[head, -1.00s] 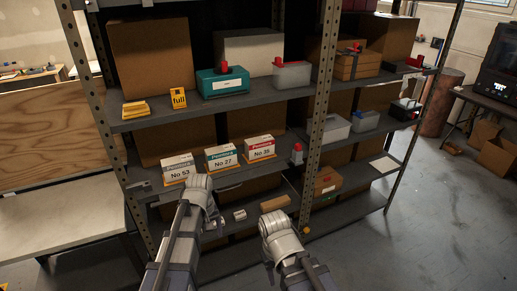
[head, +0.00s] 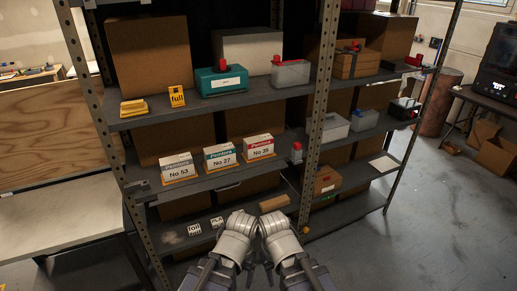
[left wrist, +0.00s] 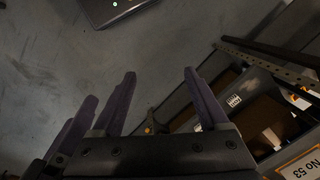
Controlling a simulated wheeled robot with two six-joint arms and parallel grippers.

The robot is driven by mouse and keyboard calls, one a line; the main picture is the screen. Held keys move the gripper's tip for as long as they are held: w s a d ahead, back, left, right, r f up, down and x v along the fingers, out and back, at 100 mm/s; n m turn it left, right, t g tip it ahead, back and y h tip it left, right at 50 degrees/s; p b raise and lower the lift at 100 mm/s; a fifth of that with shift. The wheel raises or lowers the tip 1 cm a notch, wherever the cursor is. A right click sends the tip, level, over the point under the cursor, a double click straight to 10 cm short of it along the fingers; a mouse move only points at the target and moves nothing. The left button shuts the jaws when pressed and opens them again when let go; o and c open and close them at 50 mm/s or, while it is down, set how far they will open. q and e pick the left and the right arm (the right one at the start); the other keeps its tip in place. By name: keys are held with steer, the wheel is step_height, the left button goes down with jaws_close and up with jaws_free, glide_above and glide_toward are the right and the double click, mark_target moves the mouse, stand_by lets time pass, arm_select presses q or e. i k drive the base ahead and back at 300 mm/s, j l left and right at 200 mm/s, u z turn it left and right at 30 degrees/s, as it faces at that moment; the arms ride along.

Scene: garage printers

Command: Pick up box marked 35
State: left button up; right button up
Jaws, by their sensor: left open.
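The box marked No 35 (head: 259,148) is white with a red band. It stands upright on the middle shelf, at the right end of a row of similar boxes, No 27 (head: 220,157) and No 53 (head: 178,168). Both my wrists are side by side, below and in front of the row, apart from the boxes. My left gripper (left wrist: 162,92) is open and empty in the left wrist view. My right gripper (head: 272,268) is mostly hidden behind its wrist, and its jaws are unclear. Part of the No 53 box also shows in the left wrist view (left wrist: 300,164).
The metal shelf's upright post (head: 318,125) stands just right of the boxes, with a small grey, red-topped item (head: 297,153) between. A teal box (head: 222,82) sits on the shelf above. Labelled items (head: 194,229) lie below. Floor at right is mostly clear.

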mark_target(257, 146)
steer(key=i+l+z, duration=0.15)
steer(key=i, duration=0.25)
steer(key=i+z, duration=0.15)
steer(key=i, duration=0.85)
